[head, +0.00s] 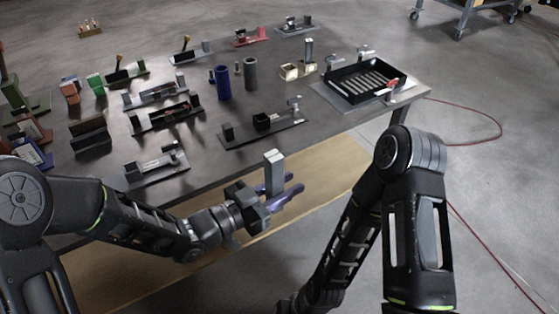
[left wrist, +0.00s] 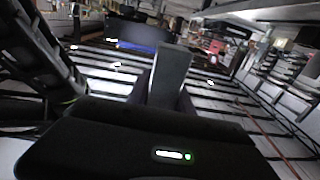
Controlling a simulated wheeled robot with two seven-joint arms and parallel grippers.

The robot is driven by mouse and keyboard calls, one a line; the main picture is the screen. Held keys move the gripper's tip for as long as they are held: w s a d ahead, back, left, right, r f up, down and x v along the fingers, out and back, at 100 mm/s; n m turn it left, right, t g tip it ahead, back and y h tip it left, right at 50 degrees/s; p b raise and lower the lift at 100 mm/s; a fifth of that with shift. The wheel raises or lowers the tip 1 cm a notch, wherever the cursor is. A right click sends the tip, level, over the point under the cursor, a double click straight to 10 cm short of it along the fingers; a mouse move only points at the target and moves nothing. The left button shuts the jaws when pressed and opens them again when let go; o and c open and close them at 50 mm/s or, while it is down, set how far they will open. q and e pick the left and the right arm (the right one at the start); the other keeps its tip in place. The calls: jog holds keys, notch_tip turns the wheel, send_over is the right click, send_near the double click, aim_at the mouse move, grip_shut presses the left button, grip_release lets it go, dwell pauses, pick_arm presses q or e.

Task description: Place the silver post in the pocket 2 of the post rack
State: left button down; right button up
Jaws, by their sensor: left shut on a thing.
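The silver post (head: 273,168) is upright in my left gripper (head: 282,196), which is shut on it in front of the table's near edge. In the left wrist view, the post (left wrist: 170,75) rises from between the fingers, dark grey and slightly tilted; its lower end is hidden. A pale, cream-coloured holder (head: 290,72) at the back of the table looks like the post rack. A grey post (head: 308,50) stands at its right side. Which pocket is number 2 I cannot tell. My right gripper is outside the frames.
A black tray (head: 345,95) with light strips and a red item lies at the table's right end. A dark fixture plate (head: 283,133) lies nearest the gripper. Blue (head: 222,82) and grey (head: 250,74) cylinders stand mid-table. Several fixtures crowd the left side.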

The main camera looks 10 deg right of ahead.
pick_arm(q)
jog(key=w+a+r+n+t+y, duration=0.2)
jog(key=w+a+n+t+y, duration=0.55)
jog(key=w+a, duration=0.4)
jog(key=w+a+f+n+t+y, duration=0.1)
jog(key=a+f+n+y, duration=0.1)
jog(key=a, duration=0.8)
jog(key=w+a+f+n+t+y, duration=0.1)
jog(key=a+f+n+t+y, duration=0.1)
jog(key=a+y, duration=0.5)
jog(key=a+f+n, duration=0.1)
jog(key=a+n, duration=0.1)
jog(key=a, duration=0.1)
jog(key=shift+w+a, duration=0.3)
jog(key=shift+w, duration=0.1)
jog(key=shift+d+t, duration=0.1)
jog(key=shift+t, duration=0.15)
jog(key=s+d+f+m+g+h, duration=0.1)
jog(key=s+d+m+g+h, duration=0.3)
jog(key=d+h, duration=0.4)
jog(key=s+d+f+m+g+h, duration=0.1)
jog(key=s+d+m+g+h, duration=0.3)
jog(key=d+m+h, duration=0.4)
jog(key=shift+s+d+f+m+g, duration=0.3)
jog(key=shift+d+f+m+g, duration=0.05)
jog(key=shift+d+g, duration=0.6)
